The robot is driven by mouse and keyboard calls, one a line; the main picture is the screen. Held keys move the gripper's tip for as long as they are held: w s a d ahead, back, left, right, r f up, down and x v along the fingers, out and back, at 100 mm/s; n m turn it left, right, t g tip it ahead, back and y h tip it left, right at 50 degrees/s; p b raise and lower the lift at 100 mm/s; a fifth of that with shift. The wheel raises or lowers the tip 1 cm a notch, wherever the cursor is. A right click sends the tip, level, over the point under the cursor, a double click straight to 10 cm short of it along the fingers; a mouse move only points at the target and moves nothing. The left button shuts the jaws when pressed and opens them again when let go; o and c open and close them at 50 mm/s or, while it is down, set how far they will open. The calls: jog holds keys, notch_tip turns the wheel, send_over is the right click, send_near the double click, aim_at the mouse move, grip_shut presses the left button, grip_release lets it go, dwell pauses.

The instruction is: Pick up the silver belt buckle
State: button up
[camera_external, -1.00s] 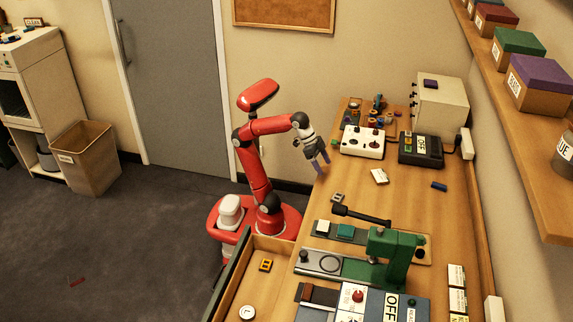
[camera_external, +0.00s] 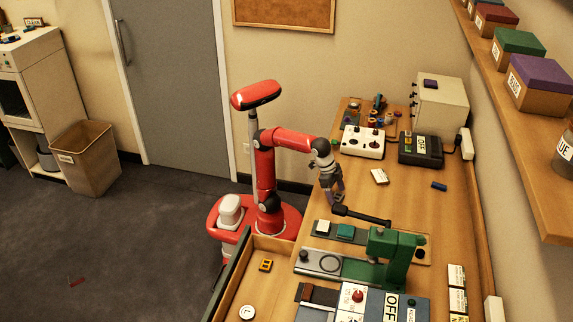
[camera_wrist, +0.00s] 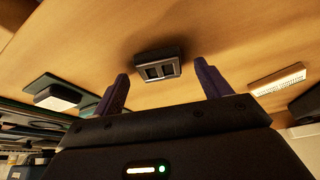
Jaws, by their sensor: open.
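The silver belt buckle (camera_wrist: 158,66) lies on the wooden table. In the wrist view it is a small grey frame with two dark openings, ahead of and between my fingertips. My gripper (camera_wrist: 160,82) is open, its two purple fingers apart with nothing between them; the buckle is beyond the fingertips and I see no contact. In the external view my gripper (camera_external: 334,198) points down over the table's near left part, beside the black lever handle. There the gripper hides the buckle.
A green press with a black lever (camera_external: 362,216) stands close to the right of my gripper. A white labelled card (camera_external: 379,176) and a dark blue piece (camera_external: 439,186) lie farther right. A white control box (camera_external: 362,142) is behind. The table's middle is mostly clear.

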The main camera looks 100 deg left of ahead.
jog(key=shift+w+f, duration=0.15)
jog(key=shift+f, duration=0.25)
jog(key=shift+c, duration=0.3)
jog(key=c, duration=1)
jog(key=shift+r, duration=0.1)
